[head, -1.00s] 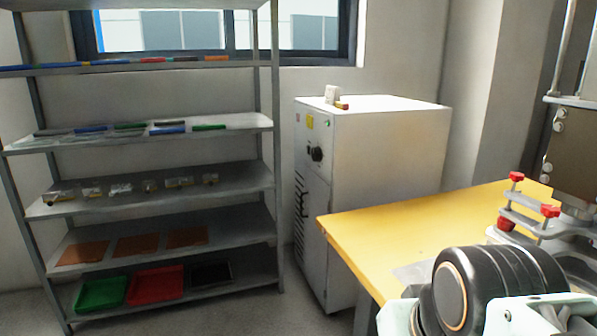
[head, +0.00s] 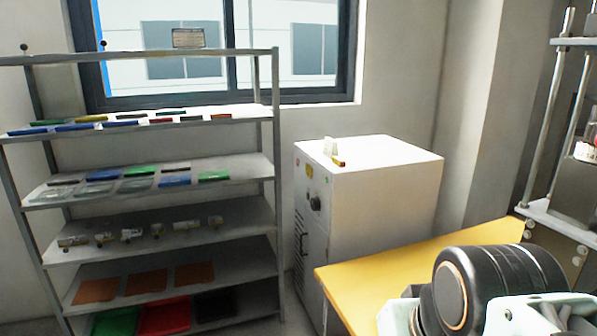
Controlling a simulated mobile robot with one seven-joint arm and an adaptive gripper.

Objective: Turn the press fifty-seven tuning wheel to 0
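A press-like machine (head: 550,203) with metal columns and a grey plate stands at the right edge, cut off by the frame. No label with its number can be read, and no tuning wheel can be made out on it. A white cabinet (head: 385,190) at the centre has a dark round knob (head: 315,203) on its front; its markings are too small to read. Part of my arm fills the lower right, in front of the table and machine. My gripper's fingers are not in the picture.
A yellow table (head: 390,272) stands between the cabinet and my arm. A grey shelf rack (head: 277,190) on the left holds coloured strips, small parts, brown sheets and trays. Small items (head: 333,150) lie on the cabinet top. A window is behind.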

